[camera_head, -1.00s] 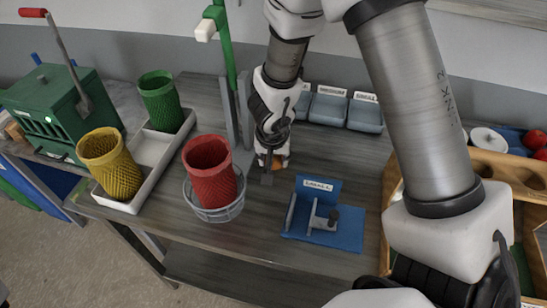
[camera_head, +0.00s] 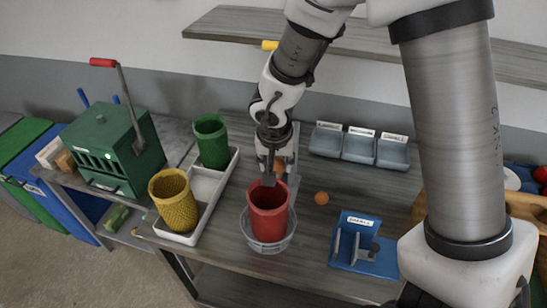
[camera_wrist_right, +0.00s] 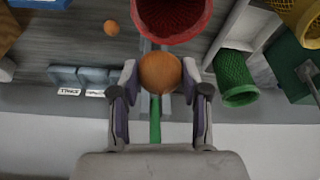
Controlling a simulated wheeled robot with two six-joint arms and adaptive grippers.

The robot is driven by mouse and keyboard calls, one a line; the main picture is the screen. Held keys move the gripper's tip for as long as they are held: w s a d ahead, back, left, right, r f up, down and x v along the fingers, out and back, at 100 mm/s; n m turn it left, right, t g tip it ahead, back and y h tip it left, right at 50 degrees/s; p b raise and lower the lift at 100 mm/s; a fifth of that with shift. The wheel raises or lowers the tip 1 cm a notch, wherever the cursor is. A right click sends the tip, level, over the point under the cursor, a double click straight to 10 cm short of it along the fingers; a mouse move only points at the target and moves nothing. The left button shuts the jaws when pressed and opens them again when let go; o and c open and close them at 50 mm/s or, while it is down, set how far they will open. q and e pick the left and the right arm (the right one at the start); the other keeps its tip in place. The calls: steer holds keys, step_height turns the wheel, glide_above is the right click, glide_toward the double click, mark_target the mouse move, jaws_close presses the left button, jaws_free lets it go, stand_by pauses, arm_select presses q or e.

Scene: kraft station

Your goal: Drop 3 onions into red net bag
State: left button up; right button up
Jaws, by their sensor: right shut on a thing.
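The red net bag (camera_head: 268,211) stands open-mouthed in a wire basket (camera_head: 268,246) on the table; its rim also shows at the top of the right wrist view (camera_wrist_right: 172,32). My right gripper (camera_head: 272,176) is shut on an orange-brown onion (camera_wrist_right: 160,72), just behind the bag's far rim in the head view. The held onion shows only partly in the head view (camera_head: 279,166). A second onion (camera_head: 321,198) lies on the table right of the bag and also shows in the right wrist view (camera_wrist_right: 111,28). The bag's inside is not clearly visible. My left gripper is not in view.
A yellow net bag (camera_head: 174,204) and a green net bag (camera_head: 211,142) stand in a white tray (camera_head: 207,212) to the left. A blue fixture (camera_head: 362,258) stands at right. Labelled grey bins (camera_head: 358,146) are at the back. A green machine (camera_head: 110,150) is far left.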

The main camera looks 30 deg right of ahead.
step_height(320, 180, down, 4)
steer(key=shift+w+a+r+b, duration=0.1)
steer(key=shift+b, duration=0.55)
steer(key=shift+w+a, duration=0.1)
steer(key=shift+a, duration=0.15)
steer(key=o, duration=1.2)
steer(key=shift+s+d, duration=0.2)
steer(key=shift+d, duration=0.1)
steer(key=shift+c, duration=0.2)
steer(key=shift+w+a, duration=0.1)
steer(key=shift+a, duration=0.05)
steer(key=v, duration=0.7)
steer(key=shift+r, duration=0.2)
